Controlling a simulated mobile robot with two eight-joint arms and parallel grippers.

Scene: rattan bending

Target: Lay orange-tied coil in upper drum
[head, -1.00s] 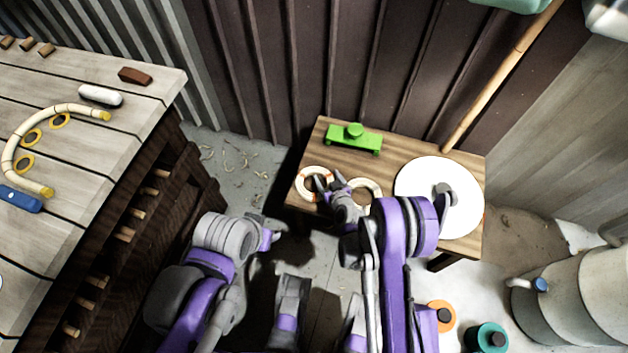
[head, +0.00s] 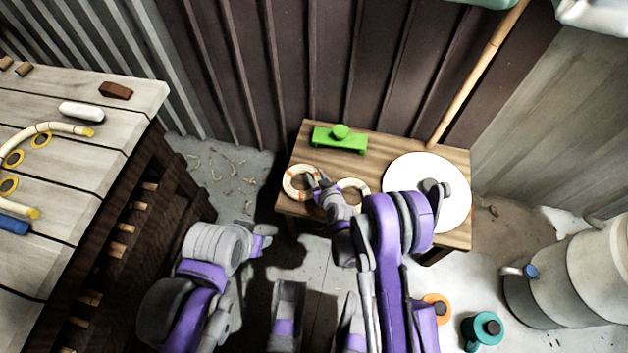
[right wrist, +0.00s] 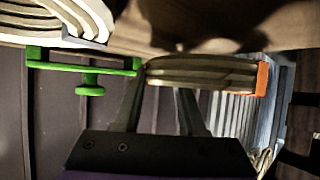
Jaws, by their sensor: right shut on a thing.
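The orange-tied coil (head: 289,182) is a pale ring with orange bands, at the left front of the small wooden table. My right gripper (head: 314,179) is shut on its right side. The right wrist view shows the coil (right wrist: 205,74) between the fingers, its orange tie (right wrist: 262,78) to the right; whether it touches the tabletop is unclear. A second pale coil (head: 354,184) lies just right of the gripper, partly hidden by my arm. My left gripper (head: 264,241) is low, left of the table, its jaws unclear. Pale drum-like cylinders (head: 585,270) stand at the right; I cannot tell which is the upper drum.
The small table (head: 380,167) also bears a green stand (head: 340,140) and a large white disc (head: 412,180). A bamboo pole (head: 480,75) leans behind it. A workbench (head: 90,150) stands left. Orange (head: 440,306) and teal (head: 483,330) round items are on the floor at right.

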